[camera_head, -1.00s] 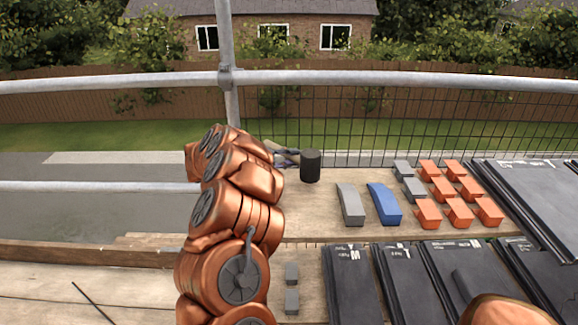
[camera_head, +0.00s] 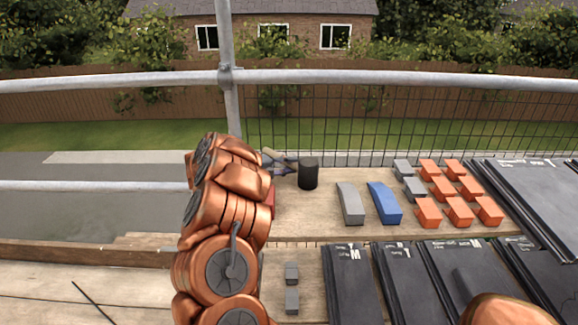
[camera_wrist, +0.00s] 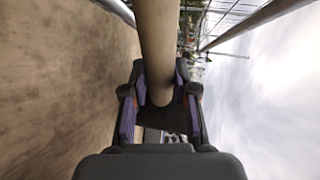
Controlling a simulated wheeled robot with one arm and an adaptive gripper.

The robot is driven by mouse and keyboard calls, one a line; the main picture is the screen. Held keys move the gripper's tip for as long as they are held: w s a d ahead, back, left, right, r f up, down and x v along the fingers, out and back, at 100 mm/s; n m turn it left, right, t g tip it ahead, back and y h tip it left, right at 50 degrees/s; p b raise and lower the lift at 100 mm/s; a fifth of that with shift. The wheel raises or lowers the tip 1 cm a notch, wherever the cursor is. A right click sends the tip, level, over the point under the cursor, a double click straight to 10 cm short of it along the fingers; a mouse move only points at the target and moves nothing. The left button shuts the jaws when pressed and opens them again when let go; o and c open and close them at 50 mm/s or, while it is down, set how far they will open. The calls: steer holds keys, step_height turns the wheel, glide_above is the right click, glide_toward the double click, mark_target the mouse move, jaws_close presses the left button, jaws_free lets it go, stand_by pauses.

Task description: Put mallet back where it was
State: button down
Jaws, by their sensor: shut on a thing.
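The mallet has a black cylindrical head (camera_head: 307,173), upright at the back left of the wooden board, and a pale wooden handle (camera_head: 270,153). My gripper (camera_head: 283,166) is shut on the handle, left of the head, and is partly hidden behind my copper arm. In the wrist view the handle (camera_wrist: 158,45) passes between the two purple-lined fingers (camera_wrist: 158,108). The head is not clearly visible there. I cannot tell whether the head touches the board or hangs just above it.
A grey block (camera_head: 351,204) and a blue block (camera_head: 385,204) lie right of the mallet. Several orange pieces (camera_head: 459,211) and dark tiles (camera_head: 350,285) lie further right and in front. A red thing (camera_head: 270,197) shows beside my arm. A rail (camera_head: 400,78) and mesh run behind.

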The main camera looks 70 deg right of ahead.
steer(key=c, duration=0.9)
jaws_free()
steer(key=v, duration=1.2)
steer(key=shift+w, duration=0.1)
